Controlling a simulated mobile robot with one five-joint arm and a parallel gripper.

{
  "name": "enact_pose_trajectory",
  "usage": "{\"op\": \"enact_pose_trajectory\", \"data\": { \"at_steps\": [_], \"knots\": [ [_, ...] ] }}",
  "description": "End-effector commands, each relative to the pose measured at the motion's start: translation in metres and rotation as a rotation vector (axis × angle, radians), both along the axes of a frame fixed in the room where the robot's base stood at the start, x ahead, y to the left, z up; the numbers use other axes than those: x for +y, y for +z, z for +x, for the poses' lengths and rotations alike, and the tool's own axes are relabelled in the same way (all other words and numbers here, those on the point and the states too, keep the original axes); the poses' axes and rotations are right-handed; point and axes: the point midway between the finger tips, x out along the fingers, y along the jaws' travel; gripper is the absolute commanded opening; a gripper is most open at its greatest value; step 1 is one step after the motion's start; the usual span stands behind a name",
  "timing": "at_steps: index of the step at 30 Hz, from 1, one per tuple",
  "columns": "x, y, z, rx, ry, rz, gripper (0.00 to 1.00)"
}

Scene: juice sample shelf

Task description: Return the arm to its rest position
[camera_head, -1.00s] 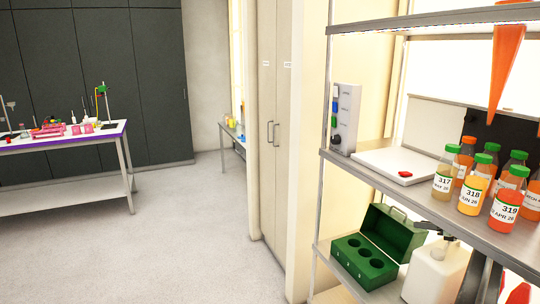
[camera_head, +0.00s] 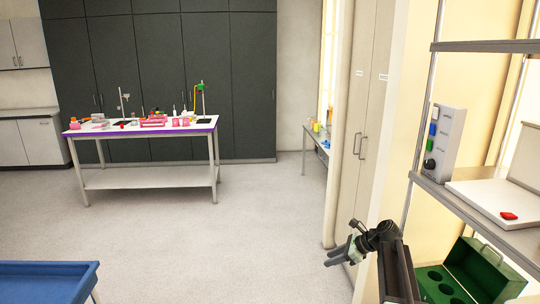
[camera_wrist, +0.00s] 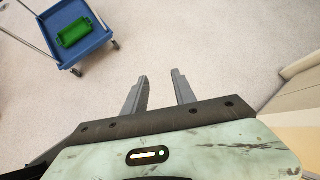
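My gripper (camera_head: 341,252) shows at the lower right of the head view, in front of the pale cabinet and left of the shelf. In the wrist view my gripper (camera_wrist: 160,80) has its two fingers spread apart with only bare floor between them. It is open and empty. The arm is bent, and its lower part runs out of the bottom of the head view.
The metal shelf (camera_head: 490,46) is close on the right, with an open green case (camera_head: 482,268) on its lower level. A blue cart (camera_head: 45,272) stands at the lower left; a green case (camera_wrist: 74,32) lies on it in the wrist view. Open floor lies between.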

Motion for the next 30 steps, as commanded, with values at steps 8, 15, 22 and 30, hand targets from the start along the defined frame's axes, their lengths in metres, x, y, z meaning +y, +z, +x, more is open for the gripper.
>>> {"op": "enact_pose_trajectory", "data": {
  "at_steps": [8, 15, 22, 30],
  "knots": [
    [0.143, -0.029, -0.14, -0.188, 0.782, -0.482, 0.32],
    [0.093, -0.048, -0.221, -0.306, 1.46, -0.799, 0.32],
    [0.074, -0.049, -0.227, -0.403, 1.834, -0.831, 0.32],
    [0.075, -0.049, -0.227, -0.421, 1.863, -0.828, 0.32]
  ]
}}
